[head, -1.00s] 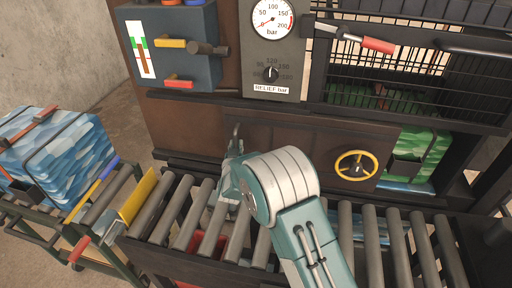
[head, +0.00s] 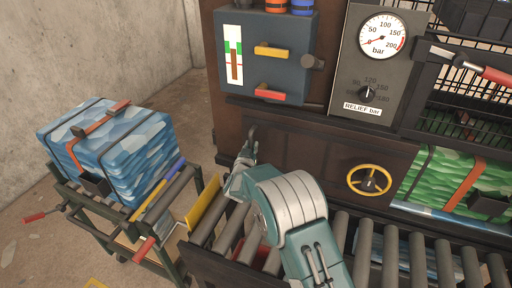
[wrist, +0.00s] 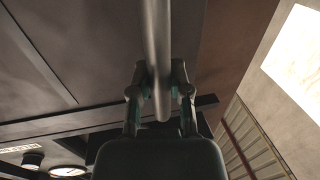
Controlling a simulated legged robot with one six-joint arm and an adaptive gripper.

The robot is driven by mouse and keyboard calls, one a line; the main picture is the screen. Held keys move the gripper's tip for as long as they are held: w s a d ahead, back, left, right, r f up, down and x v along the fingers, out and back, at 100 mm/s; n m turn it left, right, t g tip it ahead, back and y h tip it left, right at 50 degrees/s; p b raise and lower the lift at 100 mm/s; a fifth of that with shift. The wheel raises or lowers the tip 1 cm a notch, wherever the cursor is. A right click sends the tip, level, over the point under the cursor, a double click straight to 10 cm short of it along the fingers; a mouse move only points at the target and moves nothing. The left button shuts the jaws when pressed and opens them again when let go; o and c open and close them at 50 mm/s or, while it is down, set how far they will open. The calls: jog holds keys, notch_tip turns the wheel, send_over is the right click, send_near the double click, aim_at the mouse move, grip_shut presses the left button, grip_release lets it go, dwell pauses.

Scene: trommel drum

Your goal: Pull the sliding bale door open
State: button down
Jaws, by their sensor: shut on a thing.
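The sliding bale door (head: 318,152) is a dark brown panel with a yellow handwheel (head: 369,180) near its right edge. It stands partly open, and a green bale (head: 450,180) with an orange strap shows to its right. My gripper (head: 244,163) is at the door's left end, shut around a grey upright bar handle (head: 252,138). In the wrist view the bar handle (wrist: 156,45) runs between the two fingers of my gripper (wrist: 160,85). The handle's lower mount is hidden by my gripper and arm.
A roller table (head: 400,255) runs below the door. A cart (head: 100,215) with a blue strapped bale (head: 110,150) stands at left, by a yellow plate (head: 205,203). Above the door are a lever box (head: 262,55), a pressure gauge (head: 383,36) and a mesh guard (head: 470,110).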

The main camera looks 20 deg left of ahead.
jog(key=shift+a+f, duration=0.15)
jog(key=shift+a, duration=1.1)
jog(key=c, duration=0.9)
grip_release()
jog(key=shift+d, duration=0.15)
jog(key=o, duration=0.3)
jog(key=shift+d, duration=0.35)
jog(key=shift+o, duration=0.2)
jog(key=shift+d+r, duration=0.25)
jog(key=shift+d, duration=0.25)
jog(key=s+d, duration=0.1)
jog(key=s, duration=1)
jog(key=shift+s+d+f, duration=0.2)
jog(key=shift+s+d, duration=0.1)
jog(key=shift+d, duration=0.05)
